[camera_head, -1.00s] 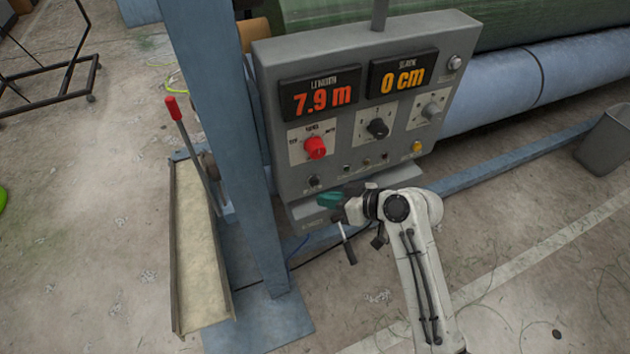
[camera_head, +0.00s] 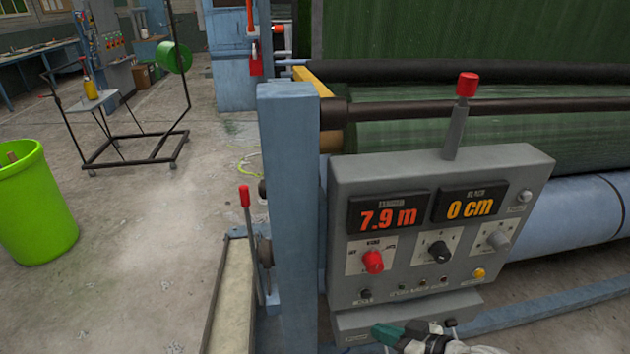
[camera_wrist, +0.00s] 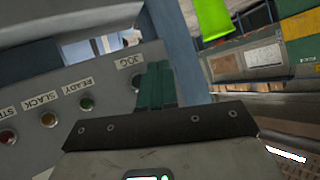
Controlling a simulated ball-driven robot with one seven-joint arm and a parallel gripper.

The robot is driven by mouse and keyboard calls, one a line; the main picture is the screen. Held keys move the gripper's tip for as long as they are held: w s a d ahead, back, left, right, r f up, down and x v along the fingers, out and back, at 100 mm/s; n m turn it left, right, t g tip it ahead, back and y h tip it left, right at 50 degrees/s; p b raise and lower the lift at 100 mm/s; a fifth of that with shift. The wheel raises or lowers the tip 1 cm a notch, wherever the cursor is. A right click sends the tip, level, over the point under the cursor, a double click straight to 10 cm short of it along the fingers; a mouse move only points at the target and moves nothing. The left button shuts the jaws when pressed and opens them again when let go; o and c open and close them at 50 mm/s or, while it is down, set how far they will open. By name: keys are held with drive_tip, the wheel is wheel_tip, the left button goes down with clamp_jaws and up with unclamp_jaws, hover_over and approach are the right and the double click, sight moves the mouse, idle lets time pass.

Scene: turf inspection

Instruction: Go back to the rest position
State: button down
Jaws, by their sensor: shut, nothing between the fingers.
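My gripper (camera_head: 384,332) shows at the bottom of the head view, just below the grey control box (camera_head: 345,180). Its teal fingers are together and hold nothing; they also show shut in the wrist view (camera_wrist: 157,85). The box carries two displays reading 7.9 m (camera_head: 388,217) and 0 cm (camera_head: 469,204). Below them are a red knob (camera_head: 373,262), a black knob (camera_head: 438,252) and a grey knob (camera_head: 498,240). In the wrist view the fingertips lie beside the box's lower edge, near the JOG label (camera_wrist: 128,62); whether they touch it is unclear. Most of my arm is out of the head view.
A blue post (camera_head: 290,180) stands left of the box, with a red-handled lever (camera_head: 245,197) beside it. Green turf (camera_head: 420,130) and a blue roller (camera_head: 570,215) lie behind. A green bin (camera_head: 35,205) and a black cart frame (camera_head: 130,163) stand left on open floor.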

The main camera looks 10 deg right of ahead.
drive_tip(key=s+d+f+m+g+h, duration=0.2)
drive_tip(key=s+g, duration=0.1)
drive_tip(key=s, duration=0.6)
drive_tip(key=s+d+f+m+g+h, duration=0.1)
drive_tip(key=s+d+f+g+h, duration=0.1)
drive_tip(key=s, duration=0.7)
drive_tip(key=s+d+f+m+g+h, duration=0.2)
drive_tip(key=s+d+g+h, duration=0.1)
drive_tip(key=s, duration=0.6)
drive_tip(key=shift+s+m+g+h, duration=0.3)
drive_tip(key=shift+g+h, duration=0.1)
drive_tip(key=c, duration=1.8)
unclamp_jaws()
